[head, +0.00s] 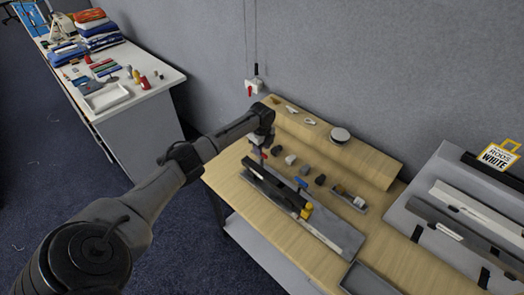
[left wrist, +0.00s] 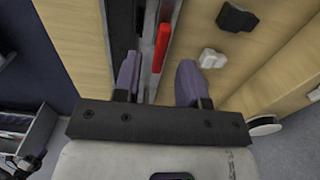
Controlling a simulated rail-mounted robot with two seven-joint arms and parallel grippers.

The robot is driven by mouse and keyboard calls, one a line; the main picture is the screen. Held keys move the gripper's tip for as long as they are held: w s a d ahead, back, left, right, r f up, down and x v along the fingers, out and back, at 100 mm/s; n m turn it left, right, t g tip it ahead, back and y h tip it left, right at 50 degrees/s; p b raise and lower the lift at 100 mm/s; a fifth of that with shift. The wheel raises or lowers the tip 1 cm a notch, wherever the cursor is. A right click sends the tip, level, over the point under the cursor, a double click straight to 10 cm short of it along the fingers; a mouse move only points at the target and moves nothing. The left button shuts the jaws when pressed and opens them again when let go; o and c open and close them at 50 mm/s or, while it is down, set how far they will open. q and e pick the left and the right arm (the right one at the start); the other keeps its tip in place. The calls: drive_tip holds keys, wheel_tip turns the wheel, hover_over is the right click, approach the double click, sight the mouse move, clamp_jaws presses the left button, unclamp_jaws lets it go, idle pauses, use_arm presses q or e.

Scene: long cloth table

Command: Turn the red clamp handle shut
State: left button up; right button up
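The red clamp handle (left wrist: 162,46) shows in the left wrist view as a narrow upright bar, just beyond and between my left fingertips. It belongs to a dark and grey metal fixture (left wrist: 120,30) that runs away from the gripper. My left gripper (left wrist: 158,75) is open, with one purple finger on each side of the handle's line, and nothing is held between them. In the head view my left gripper (head: 260,150) is over the far left end of the long dark bar (head: 275,187) on the bench, and it largely hides the handle. My right gripper is not in view.
The wooden bench (head: 225,182) carries several small dark and pale blocks, a blue part (head: 301,183) and a yellow part (head: 306,211) on the fixture. A grey board (head: 430,215) with rails is at right.

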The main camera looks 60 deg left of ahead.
use_arm(q)
drive_tip(key=shift+f, duration=1.25)
drive_tip(key=shift+c, duration=0.2)
clamp_jaws()
